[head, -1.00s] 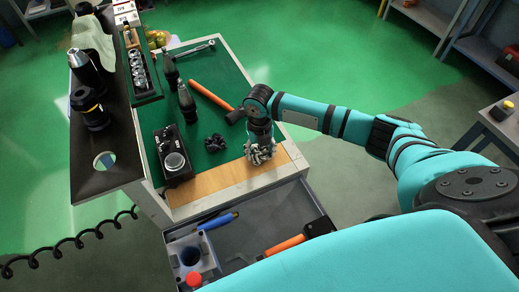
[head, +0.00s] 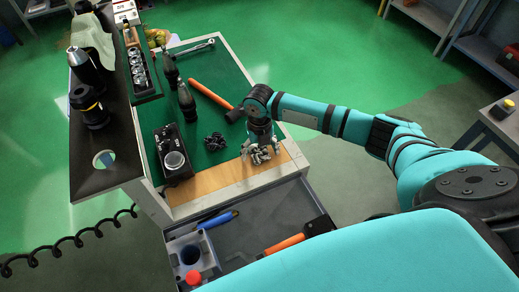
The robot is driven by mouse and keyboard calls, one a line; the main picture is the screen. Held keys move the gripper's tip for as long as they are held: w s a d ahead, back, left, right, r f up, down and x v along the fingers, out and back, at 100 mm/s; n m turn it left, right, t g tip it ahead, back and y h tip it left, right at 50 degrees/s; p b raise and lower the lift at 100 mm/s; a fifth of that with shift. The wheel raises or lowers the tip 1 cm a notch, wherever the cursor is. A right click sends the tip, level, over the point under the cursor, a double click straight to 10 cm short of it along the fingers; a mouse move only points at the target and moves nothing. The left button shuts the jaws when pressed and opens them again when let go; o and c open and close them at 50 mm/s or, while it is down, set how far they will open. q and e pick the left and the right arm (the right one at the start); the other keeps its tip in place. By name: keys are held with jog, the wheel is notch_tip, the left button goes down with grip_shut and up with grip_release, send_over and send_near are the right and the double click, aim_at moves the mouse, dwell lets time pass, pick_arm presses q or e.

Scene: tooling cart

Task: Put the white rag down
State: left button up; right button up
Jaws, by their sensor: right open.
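A pale, whitish cloth (head: 91,38), the only rag-like thing I can make out, lies draped at the far end of the dark raised shelf (head: 92,182), at the upper left. My right gripper (head: 262,158) is open and points down over the wooden strip at the near edge of the cart top. It is far from the cloth. Small grey and dark shapes show between and around its fingers; I cannot tell whether they are finger parts or a separate object. My left gripper is not in view.
The green cart top (head: 207,162) holds an orange-handled hammer (head: 210,95), dark bottle-like tools (head: 187,103), a ratchet (head: 196,48), a black dial box (head: 173,150) and a dark knobbly part (head: 215,142). An open grey drawer (head: 250,235) juts out below.

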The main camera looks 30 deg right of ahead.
notch_tip(320, 180, up, 12)
dwell(0.5)
